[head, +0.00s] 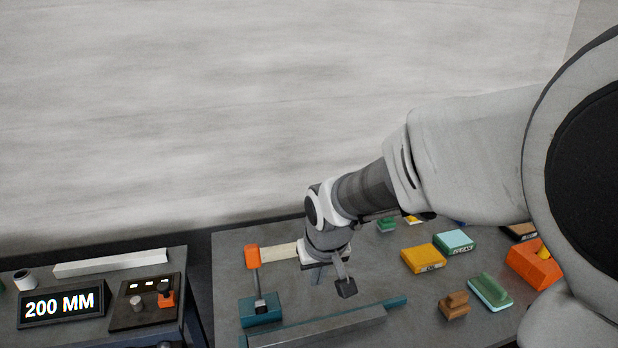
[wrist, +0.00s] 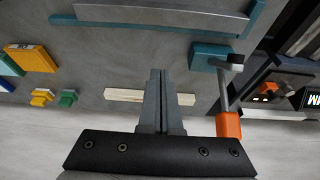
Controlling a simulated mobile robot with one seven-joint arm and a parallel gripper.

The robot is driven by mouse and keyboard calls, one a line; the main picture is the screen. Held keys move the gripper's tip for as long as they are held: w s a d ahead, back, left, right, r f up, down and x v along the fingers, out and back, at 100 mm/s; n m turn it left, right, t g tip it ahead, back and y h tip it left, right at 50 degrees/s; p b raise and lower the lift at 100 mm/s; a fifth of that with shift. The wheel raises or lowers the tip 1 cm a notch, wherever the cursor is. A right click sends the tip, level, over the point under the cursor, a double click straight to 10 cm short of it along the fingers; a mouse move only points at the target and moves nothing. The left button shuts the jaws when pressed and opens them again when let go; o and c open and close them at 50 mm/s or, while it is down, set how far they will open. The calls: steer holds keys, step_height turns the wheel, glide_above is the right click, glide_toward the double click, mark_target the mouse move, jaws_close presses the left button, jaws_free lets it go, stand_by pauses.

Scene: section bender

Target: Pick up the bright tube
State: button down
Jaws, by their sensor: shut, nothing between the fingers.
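My gripper (head: 346,288) is shut and empty, pointing down above the bench in the head view. Its closed fingers (wrist: 160,75) show in the middle of the wrist view. A long grey metal bar (head: 318,328) lies along the front of the bench on a teal support; it also shows at the top of the wrist view (wrist: 165,16), apart from the fingers. A pale, wood-like bar (head: 278,253) lies behind the gripper, partly hidden by the fingers in the wrist view (wrist: 124,95). Another long pale bar (head: 110,263) lies on the left bench. I cannot tell which is the bright tube.
An orange-handled lever (head: 252,257) rises from a teal block (head: 260,309) left of my gripper. Yellow (head: 423,257), green (head: 490,292), brown (head: 453,305) and orange (head: 534,264) items stand on the right. The left bench carries a 200 MM display (head: 61,304) and a control box (head: 144,302).

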mark_target(311, 323)
steer(key=x, duration=0.4)
steer(key=a+b+x, duration=0.1)
steer(key=x, duration=0.2)
steer(key=b+x, duration=0.1)
steer(key=x, duration=0.3)
steer(key=shift+a+f, duration=0.2)
steer(key=shift+f, duration=0.1)
steer(key=shift+s+f, duration=0.1)
steer(key=shift+f, duration=0.1)
steer(key=shift+s+d+r, duration=0.1)
steer(key=shift+s+d, duration=0.15)
steer(key=shift+s, duration=0.55)
steer(key=shift+s+d, duration=0.3)
steer(key=shift+s, duration=0.55)
steer(key=shift+s, duration=0.1)
